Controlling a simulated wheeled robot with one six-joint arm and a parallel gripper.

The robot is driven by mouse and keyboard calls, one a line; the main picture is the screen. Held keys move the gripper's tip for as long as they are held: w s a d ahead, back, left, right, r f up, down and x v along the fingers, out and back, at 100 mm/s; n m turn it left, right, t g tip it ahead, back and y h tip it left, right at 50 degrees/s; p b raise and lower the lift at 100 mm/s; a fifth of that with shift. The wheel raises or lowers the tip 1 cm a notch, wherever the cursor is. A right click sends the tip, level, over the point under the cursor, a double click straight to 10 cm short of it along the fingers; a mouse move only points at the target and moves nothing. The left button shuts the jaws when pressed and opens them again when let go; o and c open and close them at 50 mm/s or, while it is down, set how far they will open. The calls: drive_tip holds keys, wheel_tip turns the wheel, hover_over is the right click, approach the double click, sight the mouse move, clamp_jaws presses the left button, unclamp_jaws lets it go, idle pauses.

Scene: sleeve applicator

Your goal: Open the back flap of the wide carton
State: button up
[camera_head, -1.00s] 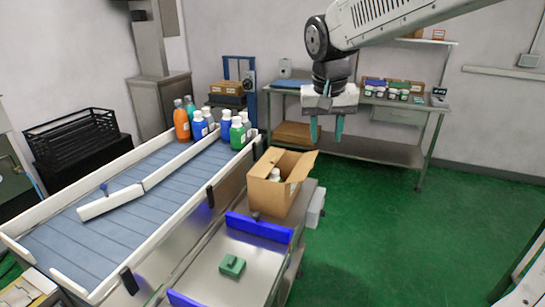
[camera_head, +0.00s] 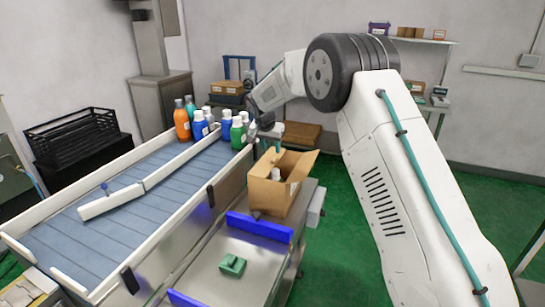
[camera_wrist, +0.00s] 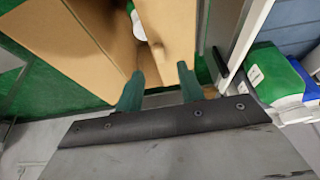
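The wide carton (camera_head: 270,195) stands on the metal bench beside the conveyor, with its top partly open. One flap (camera_head: 304,165) sticks up and outward on the right, and a white-capped bottle (camera_head: 276,174) shows inside. My gripper (camera_head: 270,130) is at the carton's far side, near its top rim. In the wrist view my gripper's teal fingers (camera_wrist: 158,85) are apart, with their tips close to a brown carton panel (camera_wrist: 168,35). I cannot tell whether they touch it. The carton's inside and a white bottle top (camera_wrist: 138,25) show beyond the panel.
Several bottles stand at the conveyor's far end, among them a green one (camera_head: 238,134) close left of my gripper; it also shows in the wrist view (camera_wrist: 270,75). A blue bar (camera_head: 260,228) and a green block (camera_head: 232,265) are in front of the carton.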

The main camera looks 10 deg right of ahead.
sight(274, 159)
drive_tip(key=x, duration=0.5)
drive_tip(key=shift+w+f, duration=0.1)
drive_tip(key=shift+f, duration=0.25)
drive_tip(key=shift+d, duration=0.1)
clamp_jaws()
